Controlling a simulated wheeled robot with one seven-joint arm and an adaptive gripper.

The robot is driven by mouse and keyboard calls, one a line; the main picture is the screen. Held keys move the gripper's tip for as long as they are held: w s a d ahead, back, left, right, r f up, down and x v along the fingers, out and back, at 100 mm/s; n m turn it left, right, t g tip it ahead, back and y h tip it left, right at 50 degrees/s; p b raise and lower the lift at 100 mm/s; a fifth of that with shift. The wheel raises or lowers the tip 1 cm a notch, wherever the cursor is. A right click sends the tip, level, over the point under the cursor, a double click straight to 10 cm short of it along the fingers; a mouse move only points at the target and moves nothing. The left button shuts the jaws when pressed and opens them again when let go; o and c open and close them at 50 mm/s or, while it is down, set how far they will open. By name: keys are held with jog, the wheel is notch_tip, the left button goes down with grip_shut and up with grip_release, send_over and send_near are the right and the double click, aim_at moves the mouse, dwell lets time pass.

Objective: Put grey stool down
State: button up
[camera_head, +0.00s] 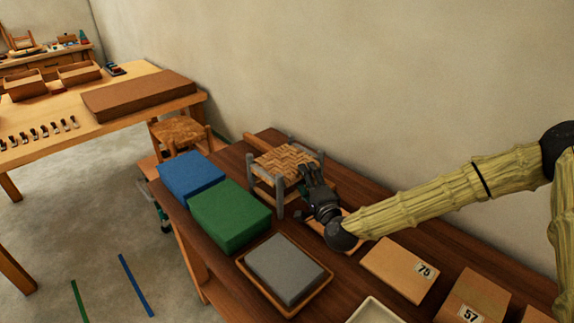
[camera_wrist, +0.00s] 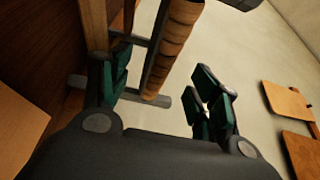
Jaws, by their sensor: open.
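The grey stool (camera_head: 284,160) has grey legs and a woven bark seat. It stands upright on the dark wooden bench (camera_head: 345,187), behind the green block. My gripper (camera_head: 308,187) is at the stool's right front side, close to a leg. In the wrist view my gripper (camera_wrist: 160,95) has its green-padded fingers spread apart. The stool's woven seat edge (camera_wrist: 172,45) and a grey rail (camera_wrist: 155,98) show between and beyond the fingers. I cannot tell whether a finger touches the stool.
On the bench are a blue block (camera_head: 191,174), a green block (camera_head: 230,213), a grey block (camera_head: 284,268) on a tray, and boards numbered 75 (camera_head: 400,268) and 57 (camera_head: 472,298). Another stool (camera_head: 180,131) stands beyond the bench. A wall runs behind.

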aim_at(278, 167)
jog(key=x, duration=0.3)
jog(key=shift+w+a+f+p, duration=0.15)
jog(key=shift+w+f+p, duration=0.2)
jog(key=shift+w, duration=0.05)
jog(key=shift+w+r+p, duration=0.2)
jog(key=shift+r+p, duration=0.05)
jog(key=shift+p, duration=0.05)
jog(key=shift+p+x, duration=0.9)
jog(key=shift+x, duration=1.05)
jog(key=shift+s+a, duration=0.15)
jog(key=shift+a, duration=0.05)
jog(key=shift+c, duration=0.4)
grip_shut()
